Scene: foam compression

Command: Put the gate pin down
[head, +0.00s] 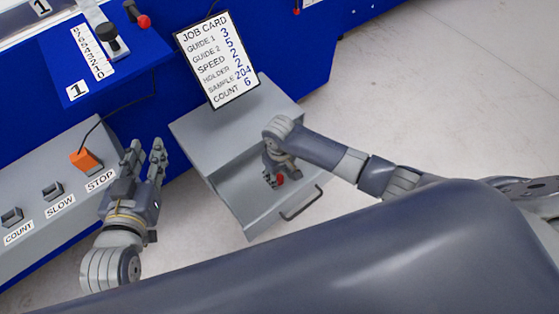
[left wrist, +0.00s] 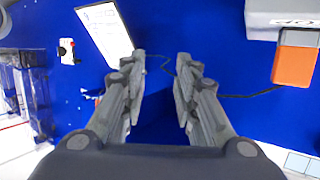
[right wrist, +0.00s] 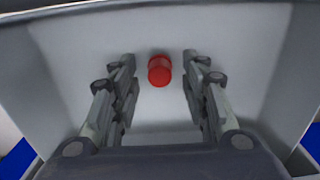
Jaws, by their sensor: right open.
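The gate pin shows as a small red piece (head: 280,179) inside the open grey drawer. In the right wrist view its red end (right wrist: 159,71) lies between the fingertips, with gaps on both sides; the rest of it cannot be made out. My right gripper (head: 272,176) reaches down into the drawer and is open around the pin (right wrist: 160,58). My left gripper (head: 146,148) is open and empty, with its fingers pointing up beside the grey control ledge. Its parted fingers also show in the left wrist view (left wrist: 160,57).
The grey drawer (head: 232,194) has low walls and a handle (head: 301,203). A job card (head: 218,58) stands behind it. The control ledge (head: 62,160) carries switches and an orange stop button (head: 86,159). A red knob (head: 144,22) is on the blue machine.

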